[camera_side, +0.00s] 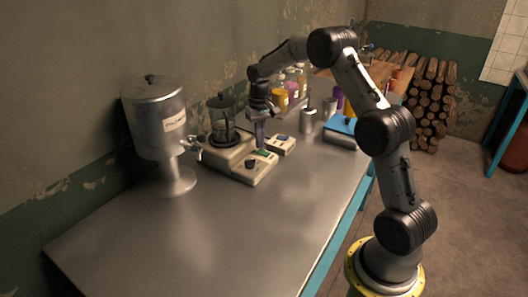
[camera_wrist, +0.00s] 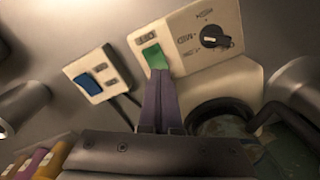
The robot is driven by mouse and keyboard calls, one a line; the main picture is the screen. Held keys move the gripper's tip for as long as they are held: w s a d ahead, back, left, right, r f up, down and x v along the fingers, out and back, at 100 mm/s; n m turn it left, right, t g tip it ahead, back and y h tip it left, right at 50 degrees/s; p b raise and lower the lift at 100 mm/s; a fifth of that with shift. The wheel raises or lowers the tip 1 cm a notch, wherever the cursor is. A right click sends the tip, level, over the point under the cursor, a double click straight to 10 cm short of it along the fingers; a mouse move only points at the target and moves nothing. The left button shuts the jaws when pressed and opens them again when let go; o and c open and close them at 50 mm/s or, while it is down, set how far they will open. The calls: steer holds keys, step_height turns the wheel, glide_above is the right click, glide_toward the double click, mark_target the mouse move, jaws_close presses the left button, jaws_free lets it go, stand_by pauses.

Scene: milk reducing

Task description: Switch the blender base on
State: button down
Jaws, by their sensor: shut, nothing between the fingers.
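The blender base (camera_side: 250,171) is a cream box on the steel table, with a glass jug (camera_side: 222,125) with a dark lid standing on its back part. In the wrist view the base's front panel (camera_wrist: 186,41) has a green rocker switch (camera_wrist: 154,56) and a black dial (camera_wrist: 215,37). My gripper (camera_wrist: 158,73) is shut and empty, pointing down. Its fingertips are at the lower edge of the green switch; I cannot tell whether they touch it. In the side view my gripper (camera_side: 260,146) is just above the panel.
A small cream box (camera_wrist: 92,75) with a blue switch (camera_wrist: 91,86) sits beside the base. A metal dispenser (camera_side: 155,125) with a tap stands left of the base. Metal cups (camera_side: 308,121), a blue-topped scale (camera_side: 343,126) and a jar shelf are farther back. The front table is clear.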

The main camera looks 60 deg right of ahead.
mark_target(260, 150)
steer(key=shift+f, duration=0.75)
steer(key=shift+r, duration=3.55)
